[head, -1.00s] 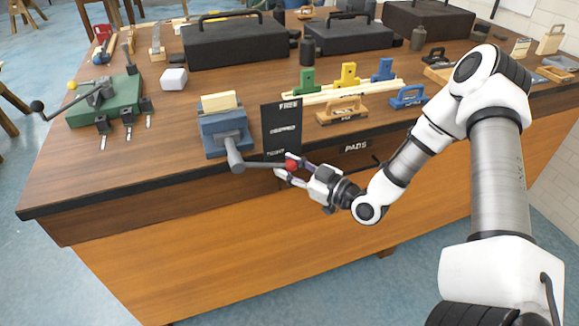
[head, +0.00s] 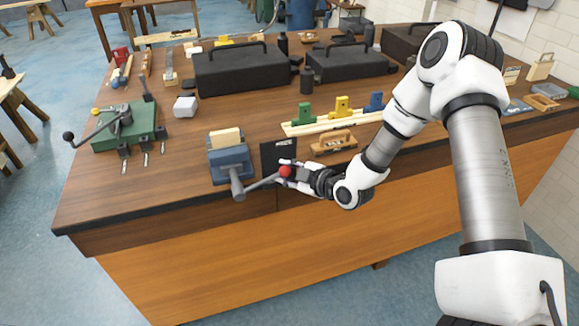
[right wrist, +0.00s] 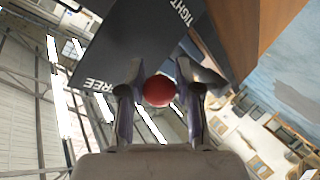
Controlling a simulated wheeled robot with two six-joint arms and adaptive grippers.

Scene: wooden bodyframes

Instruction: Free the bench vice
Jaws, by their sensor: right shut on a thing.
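The blue bench vice (head: 229,164) sits at the front edge of the bench, with a pale wooden block (head: 225,138) standing between its jaws. Its grey handle (head: 262,183) slopes up to the right from the screw and ends in a red ball knob (head: 285,171). My right gripper (head: 287,171) is shut on the red knob, which also shows between the fingers in the right wrist view (right wrist: 158,91). A black sign (head: 277,156) stands just behind the knob; the right wrist view shows "FREE" and "TIGHT" on it. My left gripper is out of view.
A green plate (head: 107,139) with a lever clamp lies on the left. A wooden-handled tool (head: 334,142) and colored clamps on a pale board (head: 300,128) are right of the sign, near my right arm. Dark cases (head: 240,75) stand behind. The wooden bench top (head: 120,190) front left is clear.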

